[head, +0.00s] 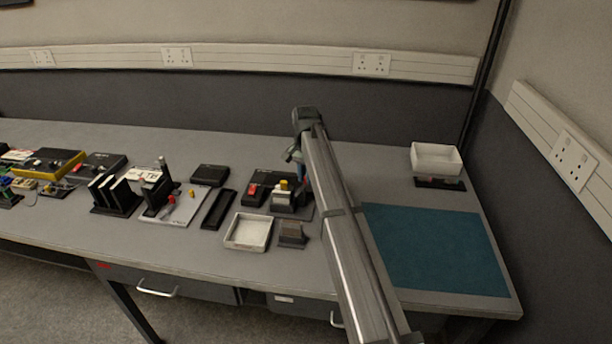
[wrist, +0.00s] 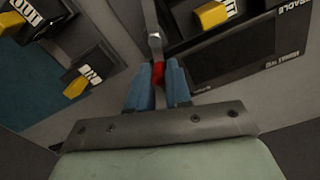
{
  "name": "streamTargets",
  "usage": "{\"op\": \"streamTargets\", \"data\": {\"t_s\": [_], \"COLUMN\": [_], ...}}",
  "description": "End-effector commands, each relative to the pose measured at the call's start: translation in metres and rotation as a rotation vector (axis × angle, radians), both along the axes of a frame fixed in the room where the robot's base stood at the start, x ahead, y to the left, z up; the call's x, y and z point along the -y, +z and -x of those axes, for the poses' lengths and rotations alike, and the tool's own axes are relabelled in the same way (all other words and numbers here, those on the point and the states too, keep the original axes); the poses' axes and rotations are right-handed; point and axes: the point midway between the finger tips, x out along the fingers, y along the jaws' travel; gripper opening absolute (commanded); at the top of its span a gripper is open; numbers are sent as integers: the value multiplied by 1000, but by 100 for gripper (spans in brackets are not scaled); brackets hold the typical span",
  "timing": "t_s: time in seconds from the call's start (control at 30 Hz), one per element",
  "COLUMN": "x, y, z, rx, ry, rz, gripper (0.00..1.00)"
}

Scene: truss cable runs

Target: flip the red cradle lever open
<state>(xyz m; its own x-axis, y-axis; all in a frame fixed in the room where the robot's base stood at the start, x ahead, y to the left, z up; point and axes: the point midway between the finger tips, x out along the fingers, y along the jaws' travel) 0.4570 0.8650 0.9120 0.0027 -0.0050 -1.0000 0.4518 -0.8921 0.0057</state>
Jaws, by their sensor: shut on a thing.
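In the wrist view, the blue fingers of my gripper (wrist: 158,84) are closed around the red tip of the cradle lever (wrist: 158,71). The lever's grey metal shaft (wrist: 155,45) runs up from the fingertips. The dark panel labelled CRADLE (wrist: 255,50) lies right beside it. In the head view, my gripper (head: 301,178) is down at the right side of the small dark unit with a yellow part (head: 284,185). My arm and gripper hide most of the lever there.
Yellow levers (wrist: 212,14) stand close by, one by an IN label (wrist: 90,72). In the head view, a black box with a red switch (head: 252,190) sits left of the unit. A white tray (head: 231,244) is in front. A teal mat (head: 440,250) lies clear on the right.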

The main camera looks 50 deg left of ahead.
Motion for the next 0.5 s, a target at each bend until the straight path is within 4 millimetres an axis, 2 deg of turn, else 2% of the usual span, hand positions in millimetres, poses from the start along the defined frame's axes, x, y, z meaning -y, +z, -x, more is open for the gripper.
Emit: {"op": "streamTargets", "data": {"t_s": [0.27,0.5], "x": [-5,-5], "y": [0,0], "z": [3,3], "rx": [0,0], "ry": [152,175], "rz": [0,0], "gripper": [0,0]}}
